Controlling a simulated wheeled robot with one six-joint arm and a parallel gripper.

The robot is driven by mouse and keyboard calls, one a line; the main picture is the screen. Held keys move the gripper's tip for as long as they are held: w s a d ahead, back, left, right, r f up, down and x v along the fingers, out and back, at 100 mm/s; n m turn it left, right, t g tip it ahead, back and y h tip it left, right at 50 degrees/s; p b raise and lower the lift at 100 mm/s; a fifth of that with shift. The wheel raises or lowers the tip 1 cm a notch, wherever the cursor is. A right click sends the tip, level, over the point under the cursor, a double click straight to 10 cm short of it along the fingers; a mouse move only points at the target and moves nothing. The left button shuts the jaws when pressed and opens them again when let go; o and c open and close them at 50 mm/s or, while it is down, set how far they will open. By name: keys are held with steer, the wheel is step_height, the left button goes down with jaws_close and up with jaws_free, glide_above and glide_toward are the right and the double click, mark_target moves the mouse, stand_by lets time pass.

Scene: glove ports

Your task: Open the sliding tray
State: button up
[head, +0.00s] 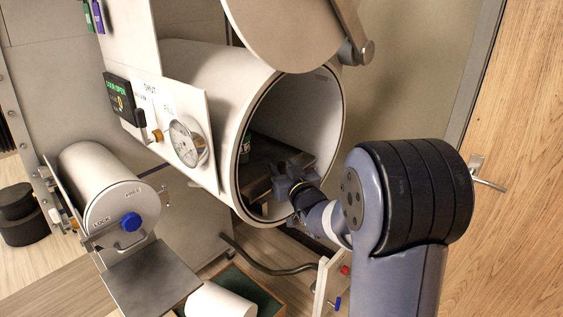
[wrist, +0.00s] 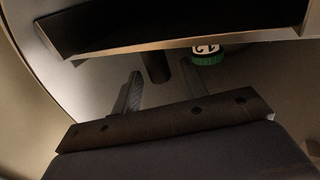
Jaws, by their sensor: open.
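The sliding tray (head: 262,160) is a dark flat shelf inside the large white cylindrical chamber (head: 215,75). Its pale metal edge (wrist: 175,47) crosses the top of the wrist view. A short dark post (wrist: 156,66) shows by that edge; I cannot tell whether it is the tray's handle. My gripper (head: 284,174) is inside the chamber's mouth, near the tray's front. In the wrist view my gripper (wrist: 161,80) is open, its two fingers apart, with the post appearing between or just beyond their tips. Nothing is held. Contact with the tray cannot be told.
A green-and-white container (wrist: 207,55) is near the tray edge. The chamber's round door (head: 285,25) stands open above. A smaller cylinder (head: 105,190) with a blue knob is at left. A bin (head: 265,295) stands below, a wooden door (head: 520,160) at right.

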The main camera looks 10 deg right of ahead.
steer(key=shift+w+a, duration=0.15)
steer(key=shift+w, duration=0.7)
jaws_close()
